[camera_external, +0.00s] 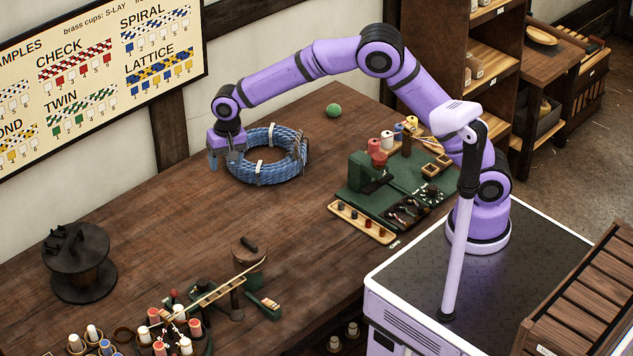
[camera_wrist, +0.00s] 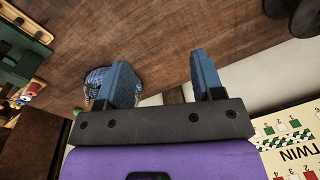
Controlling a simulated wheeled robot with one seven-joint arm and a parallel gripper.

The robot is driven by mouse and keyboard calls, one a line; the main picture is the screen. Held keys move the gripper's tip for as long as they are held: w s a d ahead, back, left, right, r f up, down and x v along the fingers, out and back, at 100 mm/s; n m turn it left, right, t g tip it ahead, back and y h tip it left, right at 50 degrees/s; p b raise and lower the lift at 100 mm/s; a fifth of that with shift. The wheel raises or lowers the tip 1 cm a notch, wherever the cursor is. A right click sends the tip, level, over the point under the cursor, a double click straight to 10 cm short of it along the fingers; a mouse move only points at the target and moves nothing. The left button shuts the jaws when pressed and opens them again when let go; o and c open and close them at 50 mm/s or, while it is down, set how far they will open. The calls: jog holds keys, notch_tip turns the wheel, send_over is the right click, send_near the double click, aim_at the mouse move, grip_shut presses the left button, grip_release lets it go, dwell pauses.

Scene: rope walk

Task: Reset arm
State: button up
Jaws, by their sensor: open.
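My gripper (camera_external: 223,161) hangs at the end of my purple arm, at the left side of a coil of blue rope (camera_external: 283,172) on the workbench. In the wrist view my gripper (camera_wrist: 165,80) shows two blue fingers spread apart, with nothing between them. The coil also shows in the wrist view (camera_wrist: 93,80), partly hidden behind one finger. In the external view the gripper overlaps the coil's left edge; I cannot tell whether they touch.
A green ball (camera_external: 334,110) lies behind the coil. A green board (camera_external: 372,200) with spools and tools is at the right. A dark reel (camera_external: 80,265) and a stand with several bobbins (camera_external: 170,330) are at the front left. The bench's middle (camera_external: 190,225) is clear.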

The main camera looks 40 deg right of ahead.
jog(key=s+d+r+n+t, duration=0.1)
jog(key=s+d+r, duration=0.2)
jog(key=d+r, duration=0.45)
jog(key=s+d+r, duration=0.3)
jog(key=d+r, duration=0.2)
jog(key=d, duration=0.6)
jog(key=s+d+r+n+t, duration=0.1)
jog(key=s+d+r, duration=0.4)
jog(key=d, duration=0.4)
jog(key=s+d+n+t, duration=0.1)
jog(key=s+d, duration=0.7)
jog(key=s, duration=0.3)
jog(key=s+d+t+h, duration=0.1)
jog(key=s+d, duration=0.7)
jog(key=s, duration=0.3)
jog(key=shift+s+d+f+n+t, duration=0.2)
jog(key=shift+s+f+n+t, duration=0.1)
jog(key=shift+f+n, duration=0.1)
jog(key=shift+w, duration=0.1)
